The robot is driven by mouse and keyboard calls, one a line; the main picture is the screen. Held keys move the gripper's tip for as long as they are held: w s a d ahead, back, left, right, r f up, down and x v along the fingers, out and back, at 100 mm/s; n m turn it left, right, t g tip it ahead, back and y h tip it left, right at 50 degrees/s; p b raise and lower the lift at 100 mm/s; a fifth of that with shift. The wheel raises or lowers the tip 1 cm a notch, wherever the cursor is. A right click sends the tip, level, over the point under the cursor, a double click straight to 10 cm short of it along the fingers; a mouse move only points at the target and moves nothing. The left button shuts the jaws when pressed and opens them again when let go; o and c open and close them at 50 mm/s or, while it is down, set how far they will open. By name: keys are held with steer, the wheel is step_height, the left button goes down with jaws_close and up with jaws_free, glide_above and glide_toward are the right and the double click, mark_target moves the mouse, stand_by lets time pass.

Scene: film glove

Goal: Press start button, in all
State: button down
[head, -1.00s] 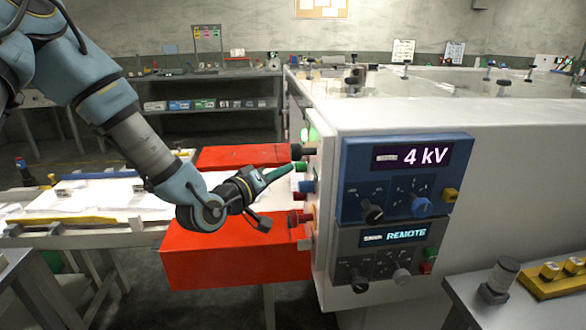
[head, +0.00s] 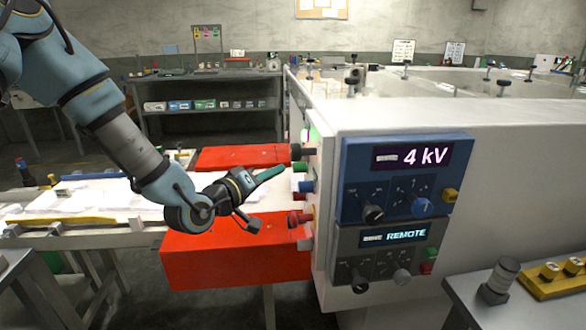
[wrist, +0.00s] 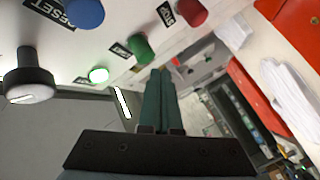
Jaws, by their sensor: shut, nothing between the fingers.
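The machine's side panel carries a green button (head: 301,167), a blue button (head: 307,187) and a red button (head: 296,219) in the head view. In the wrist view the green button (wrist: 143,48) sits between the blue button (wrist: 85,12), labelled RESET, and the red button (wrist: 190,13). The label beside the green button is too small to read surely. My gripper (head: 283,169) is shut and empty, its green fingers pointing at the panel. The tips are a short gap left of the green button in the head view. In the wrist view the fingers (wrist: 160,72) end just below it.
A lit green lamp (wrist: 98,76) and a black knob (wrist: 28,80) stick out nearby. Red boxes (head: 210,262) flank the conveyor table (head: 140,228) beneath my arm. The front panel (head: 400,180) reads 4 kV and REMOTE. A side table (head: 520,315) stands at right.

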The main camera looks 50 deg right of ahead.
steer(key=shift+w+a, duration=0.75)
steer(key=shift+a, duration=0.2)
steer(key=shift+w+a, duration=0.75)
steer(key=shift+a, duration=0.15)
